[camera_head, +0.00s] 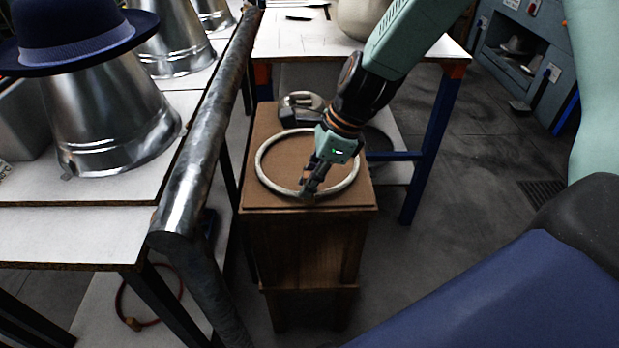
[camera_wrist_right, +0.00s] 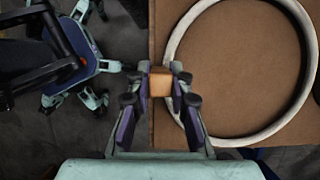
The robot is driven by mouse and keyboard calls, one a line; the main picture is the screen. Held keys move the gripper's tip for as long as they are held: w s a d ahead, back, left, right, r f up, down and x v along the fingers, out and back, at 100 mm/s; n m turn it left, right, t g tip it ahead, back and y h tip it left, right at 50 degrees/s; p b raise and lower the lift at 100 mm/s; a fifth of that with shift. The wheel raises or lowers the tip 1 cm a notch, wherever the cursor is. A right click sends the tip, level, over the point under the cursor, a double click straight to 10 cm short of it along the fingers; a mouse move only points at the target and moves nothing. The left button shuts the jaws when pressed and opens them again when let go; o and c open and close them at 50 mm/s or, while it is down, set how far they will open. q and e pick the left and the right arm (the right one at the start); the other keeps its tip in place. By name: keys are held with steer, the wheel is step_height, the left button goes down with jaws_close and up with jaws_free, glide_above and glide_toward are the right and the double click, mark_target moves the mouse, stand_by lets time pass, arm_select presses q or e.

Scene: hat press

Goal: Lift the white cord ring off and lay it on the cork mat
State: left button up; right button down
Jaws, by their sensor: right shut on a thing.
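The white cord ring (camera_head: 258,166) is a round loop over the brown cork mat (camera_head: 285,153) on top of a small wooden stand. It looks flat on or very close to the mat; I cannot tell whether it touches everywhere. My right gripper (camera_head: 308,194) reaches down to the ring's near edge. In the right wrist view its fingers (camera_wrist_right: 161,85) are shut on a small tan block (camera_wrist_right: 160,84) at the ring's edge, and the ring (camera_wrist_right: 171,50) spreads to the right over the mat (camera_wrist_right: 235,75). My left gripper is not in view.
A thick metal pipe (camera_head: 205,140) runs left of the stand (camera_head: 305,245). A dark object (camera_head: 298,112) sits at the mat's far edge. A table with metal cones (camera_head: 105,115) and a blue hat (camera_head: 80,38) is left. A red cord ring (camera_head: 122,300) lies low at left.

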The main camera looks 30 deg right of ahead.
steer(key=shift+w, duration=0.1)
steer(key=shift+r+p, duration=0.1)
steer(key=shift+p, duration=0.3)
steer(key=shift+f, duration=0.2)
stand_by(0.6)
stand_by(0.4)
steer(key=c, duration=1.1)
jaws_free()
steer(key=shift+c, duration=0.2)
steer(key=shift+r, duration=0.1)
steer(key=shift+w+a+r+p+v, duration=0.15)
steer(key=shift+p+v, duration=1.05)
steer(key=shift+p, duration=0.6)
steer(key=shift+a+p+v, duration=0.2)
steer(key=shift+p+v, duration=1)
steer(key=shift+p, duration=0.6)
steer(key=shift+w+a+r+p+v, duration=0.15)
steer(key=shift+p+v, duration=1.05)
steer(key=shift+p, duration=0.6)
steer(key=shift+s+f, duration=0.1)
